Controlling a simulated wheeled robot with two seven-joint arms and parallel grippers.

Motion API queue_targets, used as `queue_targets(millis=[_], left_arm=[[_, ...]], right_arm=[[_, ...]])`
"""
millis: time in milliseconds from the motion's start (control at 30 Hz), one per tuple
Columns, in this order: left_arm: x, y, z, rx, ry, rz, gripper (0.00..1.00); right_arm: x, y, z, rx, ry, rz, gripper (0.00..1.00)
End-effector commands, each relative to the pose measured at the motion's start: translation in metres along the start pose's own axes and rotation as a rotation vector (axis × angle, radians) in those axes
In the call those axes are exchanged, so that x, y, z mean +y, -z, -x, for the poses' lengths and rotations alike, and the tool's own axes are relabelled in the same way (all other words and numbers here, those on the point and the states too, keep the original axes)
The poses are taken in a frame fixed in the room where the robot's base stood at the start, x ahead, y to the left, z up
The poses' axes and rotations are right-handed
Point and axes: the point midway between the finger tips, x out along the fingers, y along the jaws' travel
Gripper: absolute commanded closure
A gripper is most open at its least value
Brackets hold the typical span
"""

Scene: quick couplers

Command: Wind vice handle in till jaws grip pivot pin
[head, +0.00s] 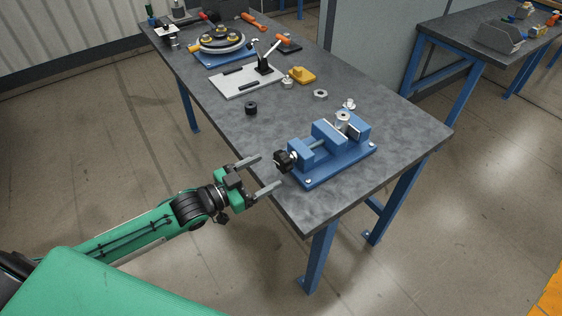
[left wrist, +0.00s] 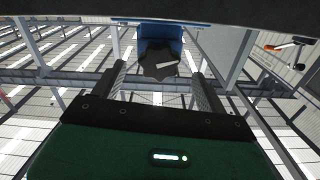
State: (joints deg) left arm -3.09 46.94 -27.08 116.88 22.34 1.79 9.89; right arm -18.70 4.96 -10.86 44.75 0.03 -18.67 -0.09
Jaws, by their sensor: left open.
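The blue vice (head: 328,136) stands on a blue base plate near the front corner of the grey workbench. Its black lobed handle (head: 284,160) is on the vice's left end, facing my left gripper. A silver round part (head: 343,117), perhaps the pivot pin, stands upright between the vice jaws; any gap there is too small to tell. My left gripper (head: 269,171) is open and empty, its fingers pointing at the handle. In the left wrist view the handle (left wrist: 157,62) lies between and beyond the two fingers, seemingly untouched. My right gripper is not in view.
On the workbench (head: 290,205) are a black ring (head: 251,108), a silver ring (head: 320,94), a yellow part (head: 301,75) and a toggle clamp on a pale plate (head: 245,82). A round fixture (head: 220,40) stands farther back. The bench's near edge runs below the handle.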

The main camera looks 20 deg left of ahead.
Motion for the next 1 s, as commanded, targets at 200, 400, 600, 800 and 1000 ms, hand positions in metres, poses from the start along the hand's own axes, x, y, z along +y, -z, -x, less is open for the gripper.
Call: queue_targets(millis=[200,400,600,800,1000], left_arm=[[0.000,0.003,-0.032,0.003,0.000,0.000,0.25],[0.000,0.002,-0.053,0.002,0.000,-0.001,0.25],[0.000,0.000,-0.061,0.001,-0.001,-0.001,0.25],[0.000,0.000,-0.061,0.001,-0.001,-0.001,0.25],[0.000,0.000,-0.061,0.001,-0.001,-0.001,0.55]], right_arm=[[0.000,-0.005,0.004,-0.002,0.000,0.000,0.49],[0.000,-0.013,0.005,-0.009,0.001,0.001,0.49],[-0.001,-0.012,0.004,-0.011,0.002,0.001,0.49],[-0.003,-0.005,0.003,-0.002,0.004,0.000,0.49],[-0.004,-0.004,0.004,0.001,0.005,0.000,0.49]])
